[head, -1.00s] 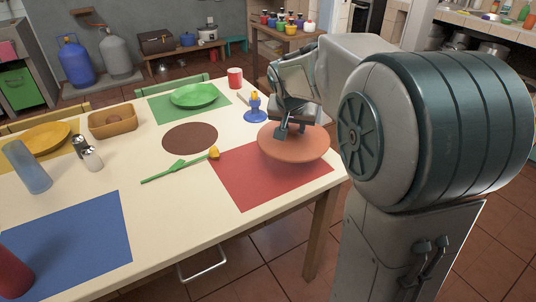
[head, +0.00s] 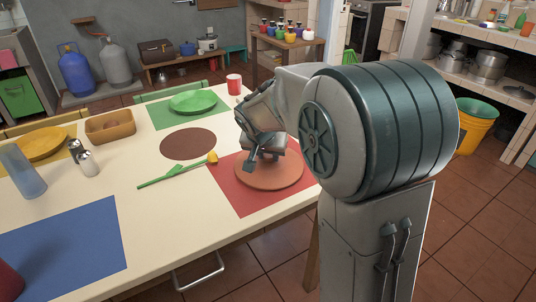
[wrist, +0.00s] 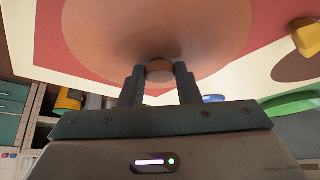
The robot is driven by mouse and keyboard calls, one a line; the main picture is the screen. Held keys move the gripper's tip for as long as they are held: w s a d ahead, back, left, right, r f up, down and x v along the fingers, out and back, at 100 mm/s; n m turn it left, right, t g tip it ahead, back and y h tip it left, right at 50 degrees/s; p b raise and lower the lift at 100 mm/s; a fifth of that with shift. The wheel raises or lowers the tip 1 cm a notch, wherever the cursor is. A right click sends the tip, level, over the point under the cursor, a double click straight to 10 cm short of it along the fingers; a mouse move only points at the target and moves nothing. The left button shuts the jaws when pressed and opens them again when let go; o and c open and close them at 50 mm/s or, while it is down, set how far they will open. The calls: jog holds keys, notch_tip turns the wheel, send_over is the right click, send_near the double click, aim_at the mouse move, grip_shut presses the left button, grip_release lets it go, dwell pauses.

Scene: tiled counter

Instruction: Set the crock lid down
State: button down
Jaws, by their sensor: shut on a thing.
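The crock lid is a round terracotta disc (head: 284,178) with a small knob. It lies flat over the red placemat (head: 240,203) near the table's right end. The lid looks to be on the mat or very close above it; I cannot tell if it touches. My gripper (head: 264,158) is above the lid. In the wrist view the two fingers of my gripper (wrist: 160,78) are shut on the knob of the lid (wrist: 160,69). The arm hides part of the table behind the gripper.
A green plate (head: 194,101) and a red cup (head: 234,84) stand farther back. The table edge is close on the right.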

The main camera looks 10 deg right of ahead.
jog(key=shift+f, duration=0.1)
jog(key=c, duration=1.1)
grip_release()
jog(key=p+v, duration=0.2)
jog(key=v, duration=0.9)
jog(key=s+d+f+n+g+y, duration=0.1)
jog(key=s+f, duration=0.2)
jog(key=s, duration=0.4)
jog(key=s+d+f+n+g+y, duration=0.1)
jog(key=s+f+n, duration=0.1)
jog(key=s, duration=0.5)
jog(key=s+d+f+n+g, duration=0.1)
jog(key=s+f, duration=0.3)
jog(key=s, duration=0.4)
jog(key=shift+d+f+n+g+y, duration=0.15)
jog(key=shift+n+g+y, duration=0.25)
jog(key=shift+n, duration=0.3)
